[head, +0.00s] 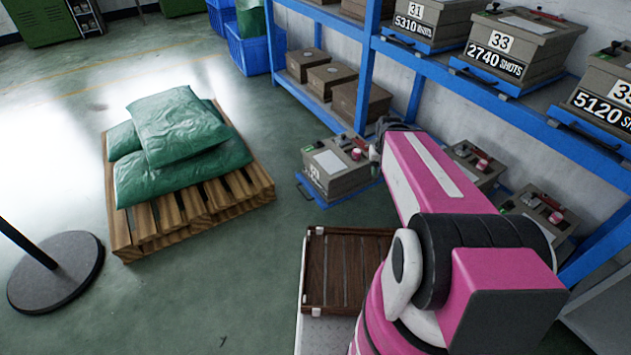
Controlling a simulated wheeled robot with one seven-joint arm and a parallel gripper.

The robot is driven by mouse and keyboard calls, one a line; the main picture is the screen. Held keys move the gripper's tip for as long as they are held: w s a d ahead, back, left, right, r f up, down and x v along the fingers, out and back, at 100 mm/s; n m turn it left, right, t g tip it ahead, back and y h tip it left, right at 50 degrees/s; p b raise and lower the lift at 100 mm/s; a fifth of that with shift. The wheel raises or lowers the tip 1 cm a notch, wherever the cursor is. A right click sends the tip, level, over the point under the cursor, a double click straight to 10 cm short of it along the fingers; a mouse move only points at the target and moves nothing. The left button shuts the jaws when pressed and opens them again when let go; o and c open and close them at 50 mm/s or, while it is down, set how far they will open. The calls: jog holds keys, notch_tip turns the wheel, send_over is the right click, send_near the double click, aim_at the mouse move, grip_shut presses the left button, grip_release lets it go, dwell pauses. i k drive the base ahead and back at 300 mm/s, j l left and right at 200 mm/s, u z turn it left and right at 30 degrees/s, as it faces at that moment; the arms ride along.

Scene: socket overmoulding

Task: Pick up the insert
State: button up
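No single thing is marked as the insert; the likely candidates are the grey numbered mould boxes. One grey box (339,170) sits on a pulled-out blue tray (312,193) on the lower level, with red and dark fittings on top. More grey boxes stand at its right, one (476,164) partly behind my pink arm and another (541,214) further right. My arm reaches out towards this lower row. A dark part at its far end (397,126) shows just behind the pulled-out box. My gripper's fingers are hidden, so its opening and any contact cannot be seen.
A blue rack (365,66) holds boxes marked 31 (424,22), 33 (517,45) and 35 (606,95). Brown boxes (331,78) stand at left. A wooden slatted tray (345,272) lies beside my arm. Green sacks (178,128) lie on a pallet (193,205); a round-based post (57,272) stands left.

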aim_at(341, 141)
jog(key=i+j+z, duration=0.1)
jog(key=j, duration=0.25)
jog(key=i+j+z, duration=0.1)
jog(key=j, duration=0.2)
jog(key=i+j+z, duration=0.1)
jog(key=j, duration=0.25)
jog(key=i+j+z, duration=0.1)
jog(key=j, duration=0.3)
jog(key=i, duration=0.1)
